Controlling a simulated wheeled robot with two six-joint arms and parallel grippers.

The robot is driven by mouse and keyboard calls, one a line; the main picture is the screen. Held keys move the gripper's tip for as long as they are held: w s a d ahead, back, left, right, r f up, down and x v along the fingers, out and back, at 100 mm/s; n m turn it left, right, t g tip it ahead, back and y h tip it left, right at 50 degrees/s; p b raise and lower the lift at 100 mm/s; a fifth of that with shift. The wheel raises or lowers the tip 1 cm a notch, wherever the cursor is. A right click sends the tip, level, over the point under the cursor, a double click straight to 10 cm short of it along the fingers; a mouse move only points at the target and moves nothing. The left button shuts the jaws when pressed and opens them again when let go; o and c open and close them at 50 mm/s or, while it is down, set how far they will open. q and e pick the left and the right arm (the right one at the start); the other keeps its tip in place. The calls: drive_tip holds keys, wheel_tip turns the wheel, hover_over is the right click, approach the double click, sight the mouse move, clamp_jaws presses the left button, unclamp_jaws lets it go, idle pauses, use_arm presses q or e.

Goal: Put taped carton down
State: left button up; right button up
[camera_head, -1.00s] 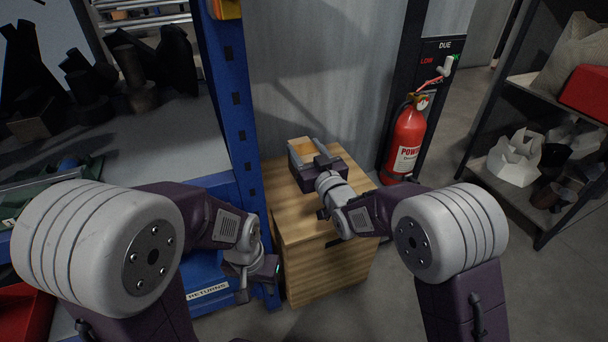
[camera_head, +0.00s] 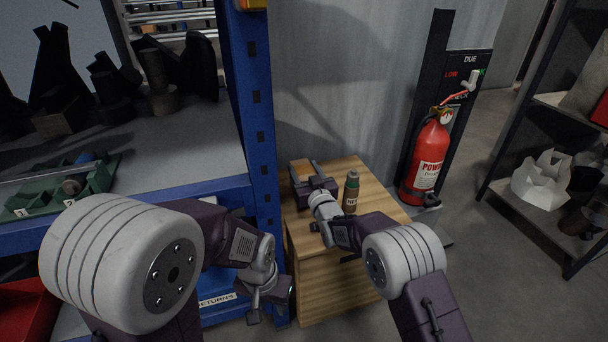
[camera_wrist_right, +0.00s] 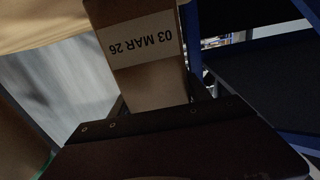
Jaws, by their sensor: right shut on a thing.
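The carton (camera_head: 301,172) is a small brown box. My right gripper (camera_head: 307,175) is shut on it, over the back left part of a wooden cabinet top (camera_head: 374,190). I cannot tell whether the carton touches the wood. In the right wrist view the carton (camera_wrist_right: 153,85) shows a pale label reading "03 MAR 26", upside down. My left gripper (camera_head: 269,306) is empty and open, low beside the blue rack post in front of the cabinet's left side.
A blue rack post (camera_head: 252,110) rises close on the left. A red extinguisher (camera_head: 427,160) stands to the right. The cabinet's right part has bare wood.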

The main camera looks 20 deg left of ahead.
drive_tip(key=shift+f, duration=0.1)
drive_tip(key=o, duration=1.6)
drive_tip(key=shift+s+d+r, duration=0.1)
drive_tip(key=shift+r, duration=0.1)
drive_tip(key=shift+p+v, duration=0.6)
drive_tip(key=shift+v, duration=0.5)
drive_tip(key=s+d+b, duration=0.1)
drive_tip(key=b, duration=0.1)
drive_tip(key=s+d+f+b, duration=0.1)
drive_tip(key=s+b, duration=0.1)
drive_tip(key=b, duration=0.1)
drive_tip(key=b+v, duration=0.2)
drive_tip(key=v, duration=0.1)
drive_tip(key=b+v, duration=0.1)
drive_tip(key=b, duration=0.1)
drive_tip(key=shift+s+d+r, duration=0.25)
drive_tip(key=shift+s, duration=0.05)
drive_tip(key=shift+s+d+r, duration=0.2)
drive_tip(key=shift+s+d, duration=0.15)
drive_tip(key=shift+s, duration=0.15)
